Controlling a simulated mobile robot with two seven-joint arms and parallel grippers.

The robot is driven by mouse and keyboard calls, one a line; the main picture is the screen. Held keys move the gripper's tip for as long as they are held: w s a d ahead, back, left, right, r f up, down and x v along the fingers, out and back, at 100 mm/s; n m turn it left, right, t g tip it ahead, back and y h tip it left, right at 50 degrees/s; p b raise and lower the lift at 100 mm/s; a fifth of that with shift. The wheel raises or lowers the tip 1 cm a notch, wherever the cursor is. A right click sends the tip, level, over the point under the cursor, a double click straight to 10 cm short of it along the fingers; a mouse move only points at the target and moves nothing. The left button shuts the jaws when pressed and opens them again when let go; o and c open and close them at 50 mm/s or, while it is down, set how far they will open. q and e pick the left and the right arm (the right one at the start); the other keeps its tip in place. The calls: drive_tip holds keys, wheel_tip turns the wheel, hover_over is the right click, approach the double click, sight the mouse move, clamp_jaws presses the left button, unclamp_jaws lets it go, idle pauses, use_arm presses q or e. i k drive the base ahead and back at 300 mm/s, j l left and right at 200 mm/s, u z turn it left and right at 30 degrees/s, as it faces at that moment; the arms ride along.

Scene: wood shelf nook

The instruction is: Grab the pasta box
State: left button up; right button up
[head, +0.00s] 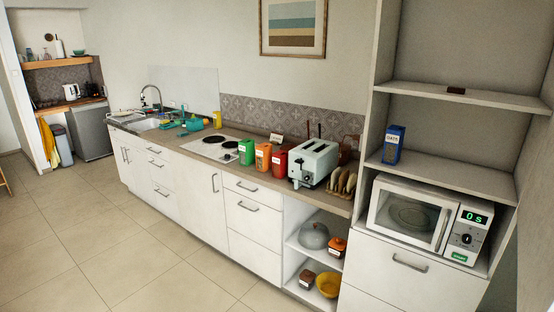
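A blue box (393,145) stands upright on the middle shelf board, above the microwave, near the shelf's left wall. It has a small white label and a picture on its front; the lettering is too small to read with certainty. No other carton that could be the pasta box shows clearly. A small dark item (456,90) lies on the upper shelf board and is too small to identify. Neither of my grippers is in view.
The white microwave (414,215) sits below the box. A toaster (314,163), green (246,152), orange (263,157) and red (280,162) canisters, and a plate rack (342,182) stand on the counter (215,136) to the left. The tiled floor (90,225) in front is clear.

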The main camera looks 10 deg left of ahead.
sight(264, 151)
drive_tip(key=i+j+z, duration=0.25)
drive_tip(key=z, duration=0.2)
drive_tip(key=i+j+z, duration=0.2)
drive_tip(key=z, duration=0.25)
drive_tip(key=i+j+z, duration=0.1)
drive_tip(key=j, duration=0.25)
drive_tip(key=i+j+z, duration=0.1)
drive_tip(key=j, duration=0.3)
drive_tip(key=i+j+z, duration=0.15)
drive_tip(key=j, duration=0.25)
drive_tip(key=i+j, duration=0.1)
drive_tip(key=j, duration=0.3)
drive_tip(key=i+j, duration=0.1)
drive_tip(key=j, duration=0.35)
drive_tip(key=i+j+z, duration=0.1)
drive_tip(key=j, duration=0.3)
drive_tip(key=i+j, duration=0.1)
drive_tip(key=j, duration=0.3)
drive_tip(key=i+j, duration=0.1)
drive_tip(key=j, duration=0.35)
